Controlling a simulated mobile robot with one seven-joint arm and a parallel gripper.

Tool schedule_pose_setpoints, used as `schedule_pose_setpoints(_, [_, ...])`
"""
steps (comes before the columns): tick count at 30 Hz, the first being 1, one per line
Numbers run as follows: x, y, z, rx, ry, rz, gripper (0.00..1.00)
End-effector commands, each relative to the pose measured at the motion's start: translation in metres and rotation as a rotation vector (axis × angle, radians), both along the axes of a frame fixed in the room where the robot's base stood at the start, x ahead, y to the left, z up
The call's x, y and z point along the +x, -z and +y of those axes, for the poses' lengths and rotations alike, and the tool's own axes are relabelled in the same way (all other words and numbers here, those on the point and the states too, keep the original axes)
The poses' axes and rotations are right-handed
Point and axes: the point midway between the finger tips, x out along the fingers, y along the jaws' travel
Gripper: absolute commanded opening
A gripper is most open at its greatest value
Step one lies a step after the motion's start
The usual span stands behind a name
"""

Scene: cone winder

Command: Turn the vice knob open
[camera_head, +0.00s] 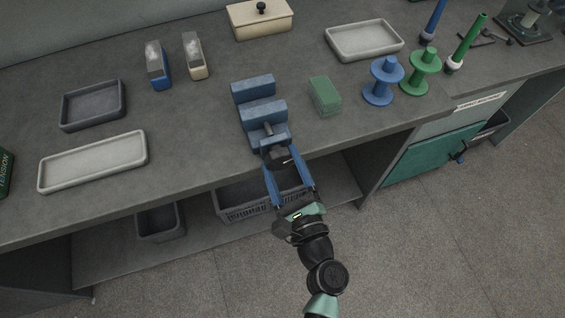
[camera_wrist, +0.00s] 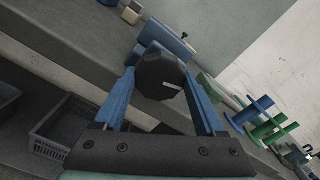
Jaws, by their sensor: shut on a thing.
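The blue vice (camera_head: 258,103) stands near the front edge of the bench, with a gap between its two upper jaw blocks. Its dark knob (camera_head: 279,158) faces the front on a short screw. In the wrist view the knob (camera_wrist: 160,77) is a black faceted disc with a pale mark, and the vice body (camera_wrist: 160,40) shows behind it. My gripper (camera_head: 283,163) reaches in from the front with its blue fingers on either side of the knob, shut on it. The wrist view also shows the fingers (camera_wrist: 162,90) flanking the knob.
A green block (camera_head: 324,96) lies right of the vice, with blue (camera_head: 382,82) and green (camera_head: 421,72) spools beyond it. Shallow trays (camera_head: 93,162) lie on the left. A grey crate (camera_head: 245,199) sits on the shelf below the bench edge.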

Motion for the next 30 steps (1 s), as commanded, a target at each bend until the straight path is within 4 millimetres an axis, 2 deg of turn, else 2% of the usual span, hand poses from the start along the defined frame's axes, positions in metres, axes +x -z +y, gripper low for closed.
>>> schedule_pose_setpoints(1, [0.0, 0.001, 0.0, 0.0, 0.002, 0.003, 0.17])
schedule_pose_setpoints(2, [0.0, 0.001, 0.0, 0.0, 0.002, 0.003, 0.78])
schedule_pose_setpoints(6, [0.0, 0.001, 0.0, 0.0, 0.001, 0.002, 1.0])
schedule_pose_setpoints(13, [-0.001, 0.0, 0.0, 0.001, 0.001, 0.001, 1.0])
schedule_pose_setpoints(17, [-0.009, 0.001, -0.004, 0.001, 0.003, 0.002, 1.0])
schedule_pose_setpoints(20, [-0.025, 0.002, -0.009, 0.001, 0.004, 0.004, 1.0])
schedule_pose_setpoints(30, [-0.095, 0.003, -0.031, 0.0, 0.004, 0.005, 1.0])
